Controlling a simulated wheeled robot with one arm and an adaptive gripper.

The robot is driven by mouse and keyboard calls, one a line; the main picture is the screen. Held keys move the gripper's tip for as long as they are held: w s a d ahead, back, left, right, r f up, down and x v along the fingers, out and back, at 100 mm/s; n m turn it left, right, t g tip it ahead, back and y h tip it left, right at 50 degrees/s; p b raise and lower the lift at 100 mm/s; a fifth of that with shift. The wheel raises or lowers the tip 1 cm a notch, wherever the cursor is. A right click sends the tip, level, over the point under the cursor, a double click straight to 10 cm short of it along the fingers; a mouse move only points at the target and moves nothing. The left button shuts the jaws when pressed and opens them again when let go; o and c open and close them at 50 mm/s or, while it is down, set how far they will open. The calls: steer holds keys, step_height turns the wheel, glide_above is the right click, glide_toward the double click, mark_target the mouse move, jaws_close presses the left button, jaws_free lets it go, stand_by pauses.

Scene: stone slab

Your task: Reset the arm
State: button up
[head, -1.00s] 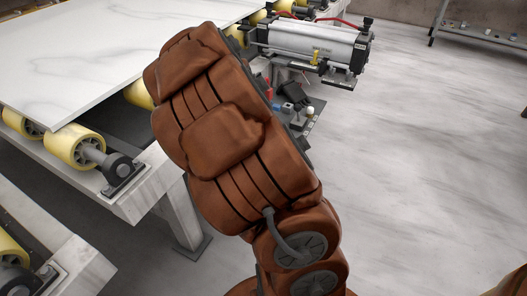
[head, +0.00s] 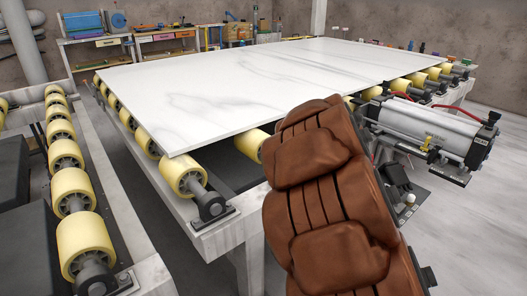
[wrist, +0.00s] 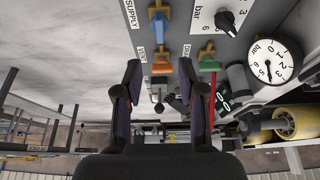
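My arm (head: 328,205), in a brown padded cover, rises at the lower middle of the head view. My gripper does not show in the head view. In the wrist view my gripper (wrist: 160,92) has its two dark fingers spread apart, with nothing between them. Beyond the fingertips is a grey panel (wrist: 182,35) with a blue valve handle (wrist: 160,20), an orange one (wrist: 162,67) and a green one (wrist: 209,65). The fingers appear apart from the panel, though the exact gap is hard to tell.
A white stone slab (head: 235,85) lies on a table with yellow rollers (head: 183,176). A metal cylinder unit (head: 425,128) stands close right of my arm. A second roller line (head: 85,235) is at the left. A workbench (head: 160,38) stands at the back. Floor is open at right.

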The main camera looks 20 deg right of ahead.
steer(key=s+a+r+n+g+y, duration=0.1)
steer(key=s+a+n+y, duration=0.2)
steer(key=a, duration=0.6)
steer(key=s+a+r+n, duration=0.1)
steer(key=s+a+n, duration=0.25)
steer(key=a, duration=0.45)
steer(key=s+a+r+n+g+y, duration=0.1)
steer(key=s+a+n, duration=0.35)
steer(key=s, duration=0.35)
steer(key=s+a+r+n+g, duration=0.1)
steer(key=s+a+n+g, duration=0.1)
steer(key=s+a+n, duration=0.35)
step_height(320, 180, up, 22)
steer(key=s+m+t+p, duration=0.1)
steer(key=s+m+p, duration=0.1)
steer(key=p, duration=1.9)
steer(key=shift+a, duration=0.3)
